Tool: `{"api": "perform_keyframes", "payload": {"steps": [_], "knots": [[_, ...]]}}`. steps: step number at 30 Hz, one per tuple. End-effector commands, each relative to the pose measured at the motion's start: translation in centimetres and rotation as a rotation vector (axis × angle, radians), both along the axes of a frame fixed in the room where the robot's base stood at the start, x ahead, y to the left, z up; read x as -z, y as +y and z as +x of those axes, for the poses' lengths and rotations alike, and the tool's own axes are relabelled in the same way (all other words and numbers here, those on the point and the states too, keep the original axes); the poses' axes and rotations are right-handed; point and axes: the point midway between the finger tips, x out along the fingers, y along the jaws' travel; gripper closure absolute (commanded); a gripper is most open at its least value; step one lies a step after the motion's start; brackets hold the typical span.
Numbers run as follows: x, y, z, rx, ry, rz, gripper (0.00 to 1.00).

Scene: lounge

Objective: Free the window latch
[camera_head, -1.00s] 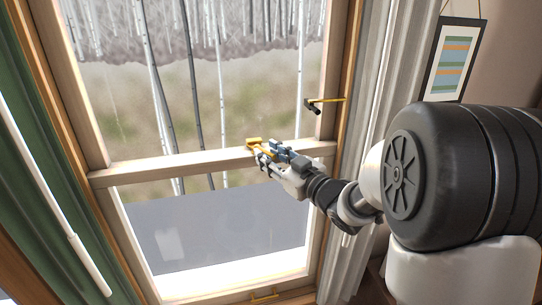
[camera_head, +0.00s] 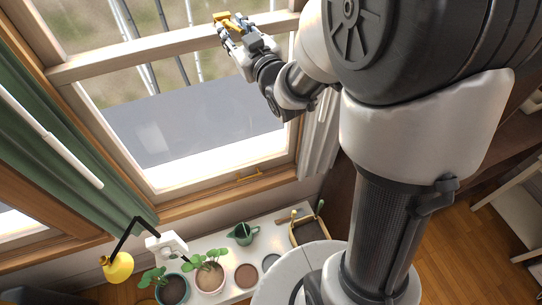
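The window (camera_head: 55,70) has a wooden frame with a horizontal rail across its middle. The yellow latch (camera_head: 226,19) sits on that rail, near the top of the view. My gripper (camera_head: 230,30) is right at the latch, its fingers beside or against it. The fingers are small here and partly overlap the latch, so I cannot tell whether they are closed on it. A yellow handle (camera_head: 250,176) is on the bottom rail of the lower sash.
Below the window a white surface (camera_head: 232,262) holds potted plants (camera_head: 208,275), a green watering can (camera_head: 243,233) and a wooden caddy (camera_head: 310,230). A yellow lamp (camera_head: 118,266) stands at lower left. A green curtain (camera_head: 60,150) hangs on the left.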

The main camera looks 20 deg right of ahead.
Motion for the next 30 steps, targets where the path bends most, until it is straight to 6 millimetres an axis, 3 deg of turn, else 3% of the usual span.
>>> {"api": "perform_keyframes", "payload": {"steps": [7, 16, 30], "knots": [[-0.1, 1.0, -0.2, 0.120, 0.010, -0.003, 0.69], [0.3, 0.6, -6.4, 0.127, 0.001, -0.002, 0.69], [0.5, 0.6, -8.2, 0.125, -0.002, -0.003, 0.69]]}}
